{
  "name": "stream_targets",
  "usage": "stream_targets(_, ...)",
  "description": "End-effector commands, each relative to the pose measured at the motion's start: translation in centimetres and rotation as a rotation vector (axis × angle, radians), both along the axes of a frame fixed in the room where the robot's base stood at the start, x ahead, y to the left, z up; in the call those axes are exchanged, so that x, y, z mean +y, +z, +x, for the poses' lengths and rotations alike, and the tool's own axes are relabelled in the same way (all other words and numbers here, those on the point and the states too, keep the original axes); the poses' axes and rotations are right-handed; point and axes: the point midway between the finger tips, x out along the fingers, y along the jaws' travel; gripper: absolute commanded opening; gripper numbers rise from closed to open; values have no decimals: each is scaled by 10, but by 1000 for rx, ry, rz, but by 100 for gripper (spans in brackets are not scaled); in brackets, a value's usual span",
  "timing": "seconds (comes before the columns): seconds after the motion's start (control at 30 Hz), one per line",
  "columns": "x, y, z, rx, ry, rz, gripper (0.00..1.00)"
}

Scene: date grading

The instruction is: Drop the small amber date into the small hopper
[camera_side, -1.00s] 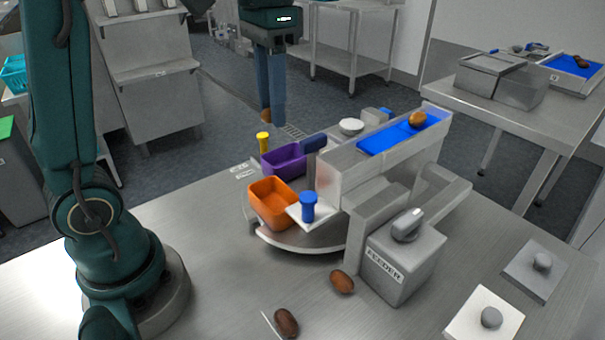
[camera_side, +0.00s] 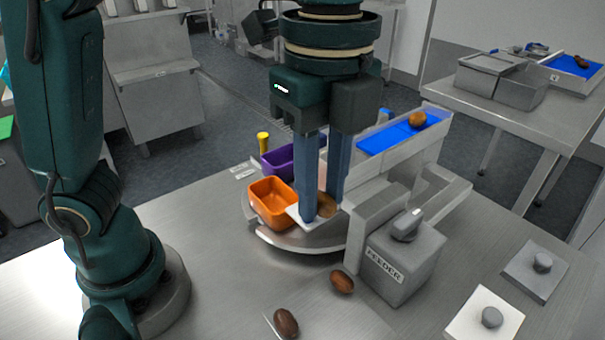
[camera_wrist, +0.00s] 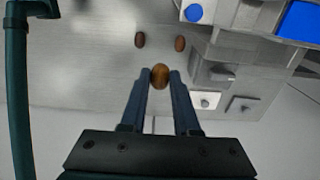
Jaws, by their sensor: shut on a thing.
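The date also sits between the fingers in the wrist view (camera_wrist: 160,76). In the side view the fingers hang in front of the white plate (camera_side: 298,214) beside the orange bin (camera_side: 256,204), and hide the blue peg there. The date appears above the table, its height unclear. A purple bin (camera_side: 271,163) stands behind the orange one. I cannot tell which container is the small hopper.
Two dark dates (camera_side: 286,322) (camera_side: 342,282) lie on the table in front. The grey feeder box (camera_side: 403,262) stands to the right. Another amber date (camera_side: 417,119) lies on the blue belt (camera_side: 385,136). A white plate with a knob (camera_side: 485,318) is at the front right.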

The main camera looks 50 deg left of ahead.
Motion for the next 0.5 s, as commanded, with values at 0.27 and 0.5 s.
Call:
stream_targets(0.27, 2, -48, -2, 7, 4, 4, 3)
stream_targets(0.5, 1, -90, -1, 4, 5, 2, 3)
